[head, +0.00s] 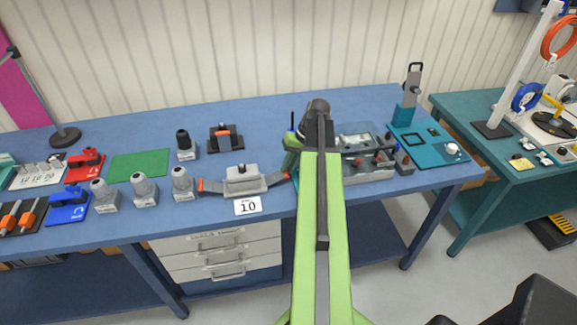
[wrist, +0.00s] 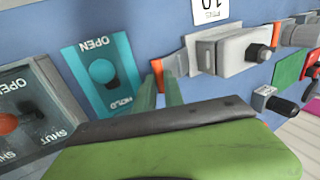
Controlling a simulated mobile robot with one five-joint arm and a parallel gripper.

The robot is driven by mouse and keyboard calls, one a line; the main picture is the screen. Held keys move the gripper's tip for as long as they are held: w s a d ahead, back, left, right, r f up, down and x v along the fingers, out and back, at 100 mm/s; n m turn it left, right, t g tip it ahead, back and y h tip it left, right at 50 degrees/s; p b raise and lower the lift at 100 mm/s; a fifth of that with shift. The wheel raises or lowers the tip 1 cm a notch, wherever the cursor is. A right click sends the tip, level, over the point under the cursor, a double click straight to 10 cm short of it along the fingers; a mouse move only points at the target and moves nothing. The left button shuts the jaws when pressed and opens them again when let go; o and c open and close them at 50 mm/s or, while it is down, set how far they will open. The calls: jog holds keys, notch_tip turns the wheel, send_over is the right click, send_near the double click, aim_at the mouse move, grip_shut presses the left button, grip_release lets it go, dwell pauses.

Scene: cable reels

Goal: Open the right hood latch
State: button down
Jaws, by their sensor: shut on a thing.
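The grey hood (head: 243,180) sits near the front of the blue bench, with a grey arm at each side ending in orange. In the wrist view the hood (wrist: 232,48) is at upper right. The right hood latch (head: 287,176) has its orange tip at my gripper; it also shows in the wrist view (wrist: 157,68). My gripper (wrist: 160,92) is shut on this orange tip, one greenish finger on each side. In the head view my green arm and wrist partly cover this spot, and the fingertips are hard to make out. The left latch (head: 201,185) stands at the far side.
A card marked 10 (head: 248,206) lies before the hood. A teal OPEN/HOLD plate (wrist: 103,80) and a grey OPEN/SHUT box (wrist: 35,110) are close beside my gripper. Several grey connectors (head: 144,190) stand left.

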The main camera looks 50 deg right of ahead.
jog(key=shift+s+d+f, duration=0.4)
jog(key=shift+d, duration=0.05)
jog(key=c, duration=1.7)
grip_release()
jog(key=shift+c, duration=0.2)
jog(key=o, duration=0.3)
jog(key=shift+d, duration=0.2)
jog(key=shift+a, duration=0.1)
jog(key=shift+a, duration=0.1)
